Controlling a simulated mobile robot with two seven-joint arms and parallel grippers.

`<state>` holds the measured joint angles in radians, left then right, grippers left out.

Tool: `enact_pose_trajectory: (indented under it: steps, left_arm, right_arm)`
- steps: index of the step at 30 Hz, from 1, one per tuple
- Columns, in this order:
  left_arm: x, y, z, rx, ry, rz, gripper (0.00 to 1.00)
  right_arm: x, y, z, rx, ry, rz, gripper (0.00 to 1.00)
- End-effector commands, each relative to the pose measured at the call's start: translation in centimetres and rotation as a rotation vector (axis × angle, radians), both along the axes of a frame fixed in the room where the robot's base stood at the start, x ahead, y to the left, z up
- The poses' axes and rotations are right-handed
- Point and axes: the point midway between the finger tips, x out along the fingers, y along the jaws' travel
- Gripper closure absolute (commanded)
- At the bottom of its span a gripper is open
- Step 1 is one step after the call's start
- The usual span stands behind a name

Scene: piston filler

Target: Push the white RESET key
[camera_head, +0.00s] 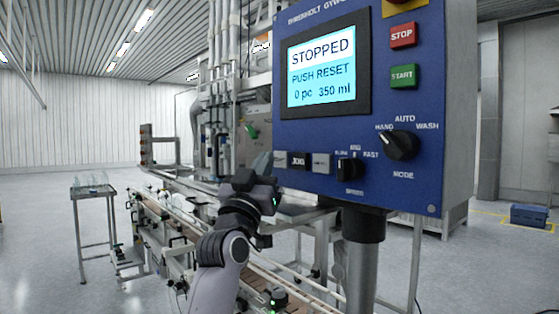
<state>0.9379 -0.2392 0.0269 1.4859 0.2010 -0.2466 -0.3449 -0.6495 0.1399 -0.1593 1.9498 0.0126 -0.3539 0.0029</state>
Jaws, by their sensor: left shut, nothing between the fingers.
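The blue control panel (300,130) fills the upper right, its screen (321,66) reading "STOPPED, PUSH RESET, 0 pc, 350 ml". Along its lower left edge sit a small whitish key (280,160), a black JOG key (298,161) and a grey key (321,163). The print on the whitish and grey keys is too small to read. My left gripper (272,196) is shut and empty, just below the panel's lower left corner and below the whitish key. Its fingertips are dark and hard to make out; I see no contact with a key. My right gripper is out of view.
The panel also carries a red STOP key (403,35), a green START key (403,76), a black mode knob (399,145) and a small speed knob (350,168). A grey post (362,250) holds it up. A conveyor (180,212) runs behind my arm.

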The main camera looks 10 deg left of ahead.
Motion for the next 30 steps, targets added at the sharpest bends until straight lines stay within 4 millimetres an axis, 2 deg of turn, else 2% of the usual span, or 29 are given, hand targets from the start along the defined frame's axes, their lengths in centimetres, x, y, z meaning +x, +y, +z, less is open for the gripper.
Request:
enact_pose_trajectory:
  steps: [30]
  left_arm:
    - [0.66,-0.53,0.02,0.000,-0.001,0.000,1.00]
  right_arm:
    - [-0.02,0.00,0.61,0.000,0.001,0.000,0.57]
